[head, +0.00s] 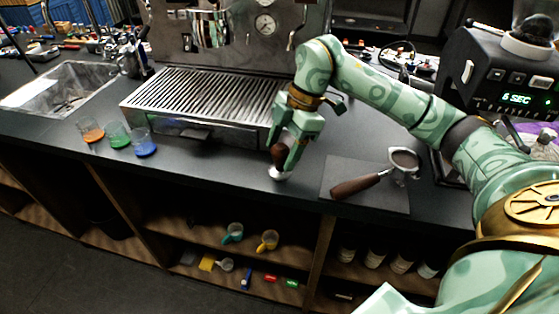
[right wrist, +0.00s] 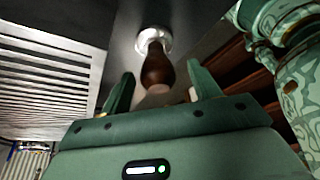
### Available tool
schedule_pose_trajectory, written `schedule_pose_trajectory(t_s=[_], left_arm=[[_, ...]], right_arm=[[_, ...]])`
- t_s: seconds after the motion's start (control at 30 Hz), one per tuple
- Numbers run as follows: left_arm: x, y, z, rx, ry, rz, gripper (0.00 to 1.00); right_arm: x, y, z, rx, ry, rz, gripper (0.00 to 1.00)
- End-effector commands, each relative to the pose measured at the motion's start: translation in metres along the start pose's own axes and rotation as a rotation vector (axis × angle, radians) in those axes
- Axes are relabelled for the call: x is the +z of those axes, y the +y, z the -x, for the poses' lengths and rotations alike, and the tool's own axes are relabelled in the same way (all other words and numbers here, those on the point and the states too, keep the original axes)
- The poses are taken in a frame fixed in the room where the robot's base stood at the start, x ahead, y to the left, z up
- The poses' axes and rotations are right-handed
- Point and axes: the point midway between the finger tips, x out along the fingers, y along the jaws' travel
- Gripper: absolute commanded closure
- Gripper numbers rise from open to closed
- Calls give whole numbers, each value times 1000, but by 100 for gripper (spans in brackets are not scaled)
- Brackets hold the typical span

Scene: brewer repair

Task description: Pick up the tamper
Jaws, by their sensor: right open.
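The tamper has a dark brown handle and a bright metal base. In the head view the tamper (head: 279,172) stands on the dark counter just right of the drip tray, near the front edge. In the right wrist view the tamper (right wrist: 156,68) shows its handle pointing toward the gripper. My right gripper (head: 285,155) reaches down over the handle. In the right wrist view the right gripper (right wrist: 158,85) is open, with one finger on each side of the handle's end. Contact cannot be made out. My left gripper is not in view.
The espresso machine's drip tray (head: 195,100) is left of my right gripper. A portafilter (head: 360,185) lies on a dark mat (head: 392,203) to the right. Small coloured glasses (head: 118,136) stand at left. A grinder (head: 510,75) stands at the back right.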

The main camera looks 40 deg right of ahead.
Motion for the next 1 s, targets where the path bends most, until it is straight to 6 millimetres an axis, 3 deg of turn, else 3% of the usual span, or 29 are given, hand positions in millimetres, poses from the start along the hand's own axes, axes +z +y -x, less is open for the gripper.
schedule_pose_trajectory(t_s=[0.03,0.17,0.4,0.47,0.63,0.87,1.0], left_arm=[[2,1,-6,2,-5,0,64],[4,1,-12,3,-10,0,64],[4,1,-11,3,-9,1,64],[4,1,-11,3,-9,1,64],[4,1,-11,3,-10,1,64],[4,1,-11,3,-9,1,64],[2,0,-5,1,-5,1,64]], right_arm=[[2,1,-13,-5,1,-1,38],[3,1,-34,-6,0,-1,38],[2,2,-36,-1,-1,-1,38],[2,2,-36,-1,-1,-1,52],[2,2,-36,-1,-1,-1,99],[1,2,-34,0,-1,0,100],[-5,2,-18,5,-1,1,100]])
